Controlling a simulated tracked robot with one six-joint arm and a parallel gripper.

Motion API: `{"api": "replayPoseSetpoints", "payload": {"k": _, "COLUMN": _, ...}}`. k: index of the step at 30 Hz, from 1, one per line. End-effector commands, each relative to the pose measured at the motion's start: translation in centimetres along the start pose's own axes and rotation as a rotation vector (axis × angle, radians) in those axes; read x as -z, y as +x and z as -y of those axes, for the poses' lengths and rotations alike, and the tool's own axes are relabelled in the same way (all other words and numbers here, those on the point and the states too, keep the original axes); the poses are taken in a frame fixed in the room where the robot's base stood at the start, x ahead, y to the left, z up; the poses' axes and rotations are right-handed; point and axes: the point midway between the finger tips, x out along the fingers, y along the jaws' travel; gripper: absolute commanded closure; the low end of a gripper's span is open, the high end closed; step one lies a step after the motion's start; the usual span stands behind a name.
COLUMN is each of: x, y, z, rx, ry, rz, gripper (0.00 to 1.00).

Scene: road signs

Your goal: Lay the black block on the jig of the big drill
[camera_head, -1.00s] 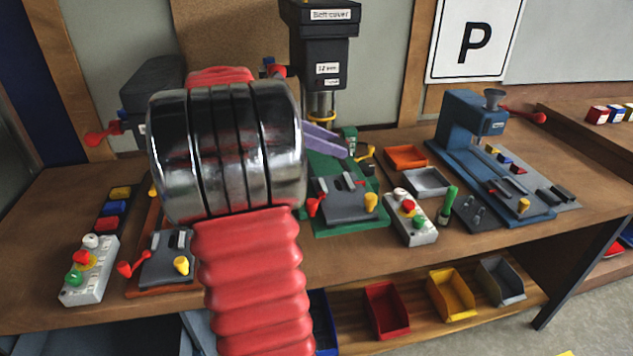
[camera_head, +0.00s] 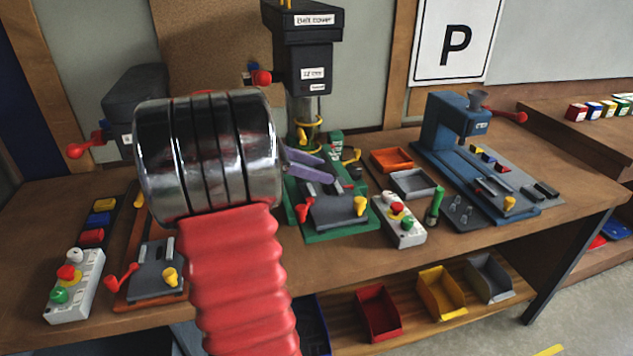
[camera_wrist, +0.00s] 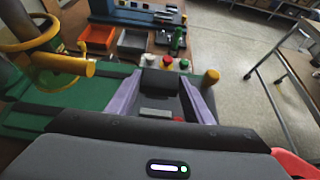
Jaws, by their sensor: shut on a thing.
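My gripper (camera_head: 329,170) has purple fingers and hangs low over the big drill's green base (camera_head: 340,234), close to the jig. In the wrist view my gripper (camera_wrist: 160,85) is shut on the black block (camera_wrist: 160,81), which sits between the fingertips. The jig (camera_head: 336,211) is a dark grey fixture with a red lever at its left and a yellow knob at its right. The big drill (camera_head: 302,60) is the tall black machine behind. In the head view the block is hard to pick out, and whether it touches the jig cannot be told.
A smaller drill's jig (camera_head: 154,278) stands at left beside a grey button box (camera_head: 75,287). Another button box (camera_head: 399,220), orange (camera_head: 398,160) and grey (camera_head: 414,183) trays and a blue machine (camera_head: 455,130) are at right. The drill's yellow ring (camera_wrist: 60,62) is close left.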

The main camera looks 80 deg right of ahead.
Motion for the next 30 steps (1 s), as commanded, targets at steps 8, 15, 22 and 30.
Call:
{"api": "replayPoseSetpoints", "payload": {"k": 8, "x": 0.1, "y": 0.0, "z": 0.0, "rx": -0.002, "ry": 0.001, "rz": 0.0, "gripper": 0.79}}
{"api": "replayPoseSetpoints", "payload": {"k": 15, "x": 1.8, "y": 0.8, "z": 0.0, "rx": -0.002, "ry": -0.003, "rz": 0.0, "gripper": 0.79}}
{"api": "replayPoseSetpoints", "payload": {"k": 22, "x": 3.5, "y": 1.7, "z": 0.0, "rx": -0.003, "ry": -0.001, "rz": -0.001, "gripper": 0.79}}
{"api": "replayPoseSetpoints", "payload": {"k": 30, "x": 3.5, "y": 1.7, "z": -0.1, "rx": -0.004, "ry": 0.0, "rz": -0.001, "gripper": 0.79}}
